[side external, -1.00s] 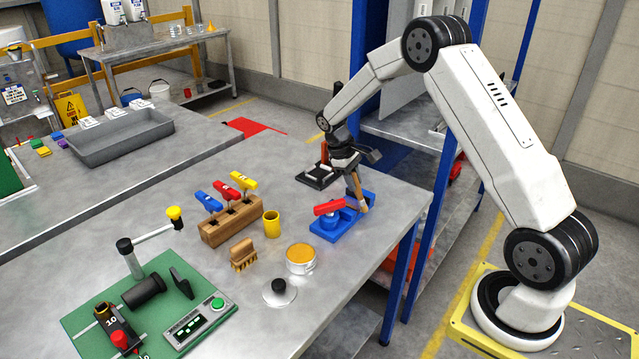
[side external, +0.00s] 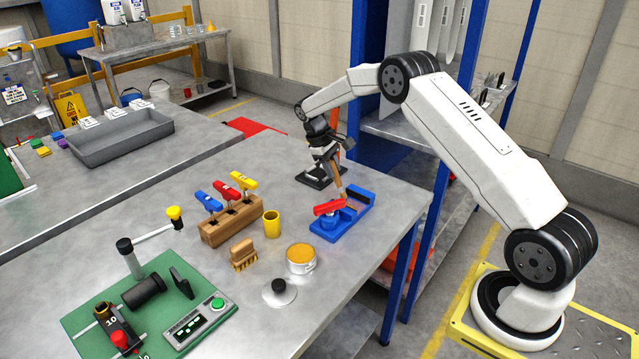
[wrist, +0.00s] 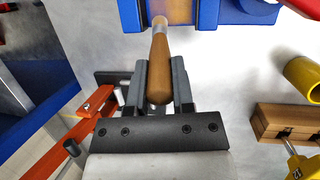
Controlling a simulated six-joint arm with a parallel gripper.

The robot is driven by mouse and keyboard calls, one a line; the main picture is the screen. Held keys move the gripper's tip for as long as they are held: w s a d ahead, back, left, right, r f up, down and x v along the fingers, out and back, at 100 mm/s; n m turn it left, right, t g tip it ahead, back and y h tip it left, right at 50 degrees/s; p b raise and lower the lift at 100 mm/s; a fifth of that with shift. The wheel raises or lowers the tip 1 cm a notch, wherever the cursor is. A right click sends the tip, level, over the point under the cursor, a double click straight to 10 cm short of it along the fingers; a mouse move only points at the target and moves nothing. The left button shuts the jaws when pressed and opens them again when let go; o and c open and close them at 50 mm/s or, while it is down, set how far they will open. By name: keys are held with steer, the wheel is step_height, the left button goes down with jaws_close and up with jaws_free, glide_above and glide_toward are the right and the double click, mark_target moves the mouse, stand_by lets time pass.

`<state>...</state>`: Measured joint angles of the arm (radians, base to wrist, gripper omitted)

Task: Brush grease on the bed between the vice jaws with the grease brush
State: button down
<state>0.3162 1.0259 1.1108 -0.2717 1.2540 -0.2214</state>
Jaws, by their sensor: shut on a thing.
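My gripper (side external: 327,158) is shut on the wooden handle of the grease brush (side external: 338,181), which slants downward to the right. In the wrist view the brush handle (wrist: 160,70) lies between the fingers (wrist: 160,84) and its ferrule points at the vice (wrist: 203,14). The blue vice (side external: 330,233) with its red handle (side external: 328,207) sits near the table's right edge. The brush's lower end is at the vice's far part; I cannot tell whether the bristles touch the bed. An open tin of orange-yellow grease (side external: 301,258) stands nearer the camera.
A tin lid with a black knob (side external: 279,291), a scrubbing brush (side external: 243,254), a yellow cup (side external: 271,223) and a wooden block (side external: 229,221) with coloured-handled tools stand left of the vice. A black stand (side external: 318,176) is behind it. Blue shelving (side external: 443,150) rises at the right.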

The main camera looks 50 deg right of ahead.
steer(key=shift+w, duration=0.35)
steer(key=shift+s+r, duration=0.1)
steer(key=shift+r, duration=3.9)
steer(key=shift+s+a+r, duration=0.2)
steer(key=shift+s+r, duration=0.25)
steer(key=shift+s, duration=0.15)
steer(key=s+a+r, duration=0.2)
steer(key=s+r, duration=0.1)
steer(key=s, duration=0.4)
steer(key=shift+r, duration=0.15)
steer(key=shift+f, duration=2.5)
